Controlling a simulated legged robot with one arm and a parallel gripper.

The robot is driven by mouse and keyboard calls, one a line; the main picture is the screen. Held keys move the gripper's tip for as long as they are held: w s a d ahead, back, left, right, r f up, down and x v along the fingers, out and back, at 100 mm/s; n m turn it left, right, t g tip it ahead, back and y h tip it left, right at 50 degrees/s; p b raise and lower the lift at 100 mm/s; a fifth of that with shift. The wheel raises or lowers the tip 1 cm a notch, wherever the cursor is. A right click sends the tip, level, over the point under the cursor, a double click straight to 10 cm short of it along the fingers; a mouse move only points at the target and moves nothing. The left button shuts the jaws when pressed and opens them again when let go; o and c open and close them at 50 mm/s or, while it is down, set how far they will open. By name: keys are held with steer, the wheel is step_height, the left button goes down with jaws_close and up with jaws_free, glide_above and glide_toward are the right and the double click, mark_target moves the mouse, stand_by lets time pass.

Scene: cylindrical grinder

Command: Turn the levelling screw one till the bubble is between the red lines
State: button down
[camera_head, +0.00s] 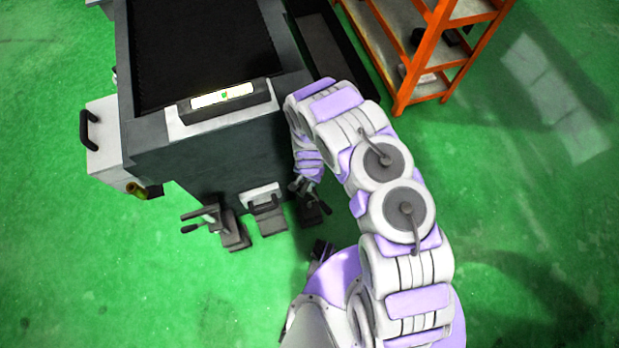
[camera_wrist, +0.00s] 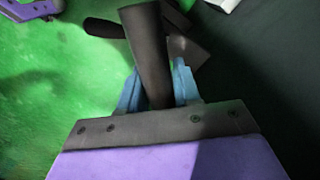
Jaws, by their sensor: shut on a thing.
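A spirit level (camera_head: 262,95) with a pale lit vial lies on top of the machine. A small green bubble shows near the vial's middle; the red lines are too small to make out. My gripper (camera_wrist: 156,88) has its two blue fingers shut on the dark bar handle (camera_wrist: 148,45) of a levelling screw, one finger on each side. In the head view my gripper (camera_head: 302,186) is low at the machine's near right corner, at this screw (camera_head: 312,213), partly hiding it. Another levelling screw (camera_head: 230,230) with a bar handle stands at the left.
The grey machine (camera_head: 185,160) fills the upper left. A light box with a dark handle (camera_head: 264,208) sits low between the two screws. An orange shelf rack (camera_head: 412,92) stands at the upper right. The green floor is open at the left and right.

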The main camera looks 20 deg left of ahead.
steer(key=shift+a, duration=0.1)
steer(key=shift+c, duration=1.3)
jaws_free()
steer(key=shift+w, duration=0.1)
step_height(320, 180, up, 17)
steer(key=p, duration=0.5)
steer(key=shift+r+p, duration=0.15)
steer(key=shift+p, duration=0.25)
